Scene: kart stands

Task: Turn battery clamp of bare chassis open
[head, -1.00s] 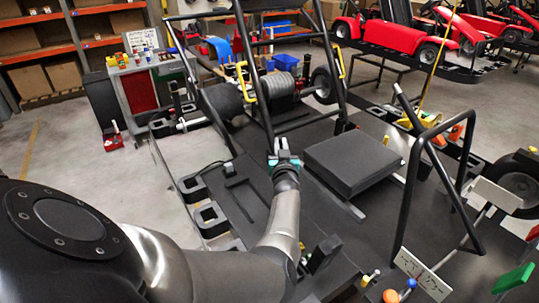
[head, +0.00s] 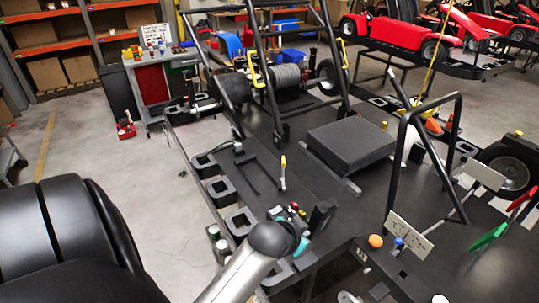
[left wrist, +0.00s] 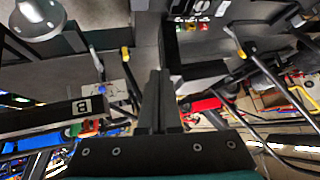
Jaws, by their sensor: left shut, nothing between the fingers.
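The bare chassis (head: 262,205) is a dark flat deck in the head view, with black roll-bar tubes at its far end. A thin upright lever with a yellow tip (head: 283,172) stands on it and looks like the battery clamp handle. My left gripper (head: 298,230), teal and black, is nearer the camera than this lever and apart from it. My right gripper is not in view.
A black padded block (head: 350,146) lies right of the lever. An upright black block (head: 322,215) and small coloured knobs (head: 296,211) are close to my left gripper. A bent black tube frame (head: 428,150) rises at the right. Open floor (head: 110,215) lies left.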

